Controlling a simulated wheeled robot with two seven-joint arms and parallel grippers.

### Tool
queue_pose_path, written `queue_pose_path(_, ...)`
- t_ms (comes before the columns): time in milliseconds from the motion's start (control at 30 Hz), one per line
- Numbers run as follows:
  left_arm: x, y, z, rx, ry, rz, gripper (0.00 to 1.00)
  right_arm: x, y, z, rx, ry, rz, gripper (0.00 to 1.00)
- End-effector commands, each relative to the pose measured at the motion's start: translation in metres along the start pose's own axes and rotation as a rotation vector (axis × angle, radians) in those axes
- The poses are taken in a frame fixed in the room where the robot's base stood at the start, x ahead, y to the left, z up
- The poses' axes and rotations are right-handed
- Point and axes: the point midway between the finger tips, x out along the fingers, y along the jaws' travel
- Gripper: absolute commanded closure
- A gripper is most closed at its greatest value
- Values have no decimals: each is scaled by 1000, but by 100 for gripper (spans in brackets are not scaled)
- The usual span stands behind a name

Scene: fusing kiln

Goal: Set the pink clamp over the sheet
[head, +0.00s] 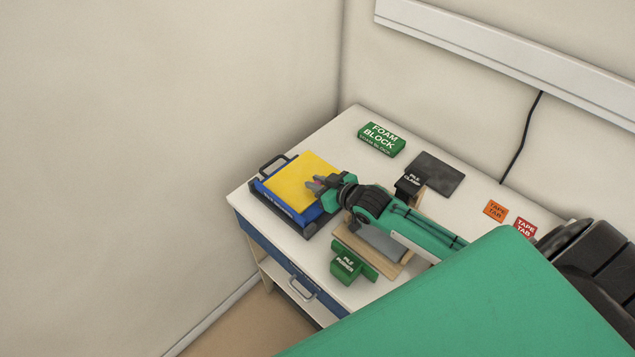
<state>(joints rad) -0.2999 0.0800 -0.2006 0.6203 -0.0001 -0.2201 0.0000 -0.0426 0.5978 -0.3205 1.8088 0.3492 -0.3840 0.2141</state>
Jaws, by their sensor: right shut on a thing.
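The yellow sheet (298,181) lies on a blue tray-like block (291,211) at the left end of the white table. My right gripper (317,184) reaches in from the right and is over the right part of the sheet. It is shut on a small pink thing (317,183), likely the pink clamp, of which only a little shows between the fingers. I cannot tell whether it touches the sheet. My left gripper is not in view.
A green foam block (381,140) lies at the back. A dark plate (436,173) and a black labelled block (409,185) are behind my arm. A green labelled piece (349,264) stands at the front. Orange (495,210) and red (525,228) tabs lie at right.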

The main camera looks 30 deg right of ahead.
Motion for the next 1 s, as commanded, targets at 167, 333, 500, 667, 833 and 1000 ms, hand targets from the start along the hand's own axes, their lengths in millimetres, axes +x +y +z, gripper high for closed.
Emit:
queue_pose_path(167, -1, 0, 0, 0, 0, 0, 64, -1, -1, 0, -17, 0, -38, 100)
queue_pose_path(333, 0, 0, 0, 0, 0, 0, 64, -1, -1, 0, -18, 0, -42, 100)
queue_pose_path(500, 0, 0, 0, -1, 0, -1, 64, -1, -1, 0, -18, 0, -42, 72)
queue_pose_path(667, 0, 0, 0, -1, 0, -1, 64, -1, -1, 0, -17, 0, -42, 60)
queue_pose_path(833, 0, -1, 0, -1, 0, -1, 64, -1, -1, 0, -17, 0, -42, 60)
queue_pose_path(1000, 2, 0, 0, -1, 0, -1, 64, -9, -1, 2, -17, -1, -42, 60)
